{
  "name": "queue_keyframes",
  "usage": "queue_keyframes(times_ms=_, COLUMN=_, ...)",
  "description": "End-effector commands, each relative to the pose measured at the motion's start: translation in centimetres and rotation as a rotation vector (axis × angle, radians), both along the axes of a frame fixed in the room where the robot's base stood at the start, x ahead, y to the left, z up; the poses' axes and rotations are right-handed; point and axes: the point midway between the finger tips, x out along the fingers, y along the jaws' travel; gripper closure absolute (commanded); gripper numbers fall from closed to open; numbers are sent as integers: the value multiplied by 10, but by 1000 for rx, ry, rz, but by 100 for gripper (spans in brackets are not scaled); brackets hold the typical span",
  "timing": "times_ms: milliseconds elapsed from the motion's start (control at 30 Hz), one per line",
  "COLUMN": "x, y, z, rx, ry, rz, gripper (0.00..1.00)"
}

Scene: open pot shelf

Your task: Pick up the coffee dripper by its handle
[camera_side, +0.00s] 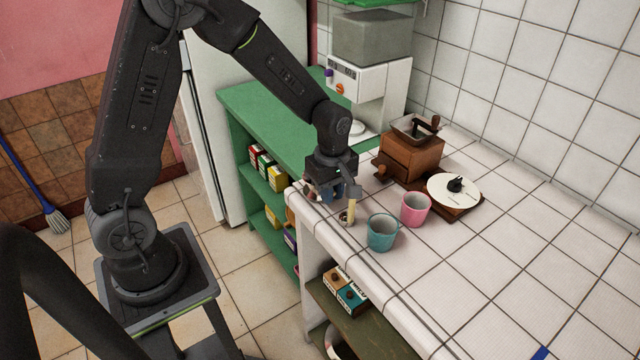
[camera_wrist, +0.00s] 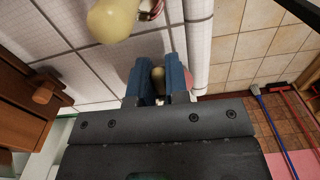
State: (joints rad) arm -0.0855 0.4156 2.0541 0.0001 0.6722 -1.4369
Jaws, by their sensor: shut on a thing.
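My gripper (camera_side: 328,197) is low over the near left corner of the tiled counter, its blue fingers pointing down. In the wrist view the fingers (camera_wrist: 159,82) are closed about a small tan rounded piece (camera_wrist: 158,76). It may be the coffee dripper's handle; the fingers hide most of it, and I cannot make out the dripper's body. A cream-handled thing (camera_side: 351,207) with a small metal end stands just right of the fingers. In the wrist view a large cream rounded end (camera_wrist: 112,20) shows at the upper left, apart from the fingers.
A teal cup (camera_side: 382,232) and a pink cup (camera_side: 415,209) stand right of my gripper. A wooden grinder (camera_side: 411,158) and a round white plate with a black knob (camera_side: 452,192) are behind.

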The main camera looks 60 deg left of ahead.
Motion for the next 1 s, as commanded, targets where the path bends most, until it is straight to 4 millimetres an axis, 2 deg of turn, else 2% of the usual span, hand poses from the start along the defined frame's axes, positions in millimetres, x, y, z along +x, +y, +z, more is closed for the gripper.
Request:
queue_keyframes(times_ms=167, x=1, y=0, z=3, rx=0, ry=-2, rz=0, gripper=100)
queue_keyframes(times_ms=700, x=0, y=0, z=33, rx=0, ry=-1, rz=0, gripper=100)
queue_keyframes(times_ms=1000, x=0, y=0, z=35, rx=0, ry=-1, rz=0, gripper=100)
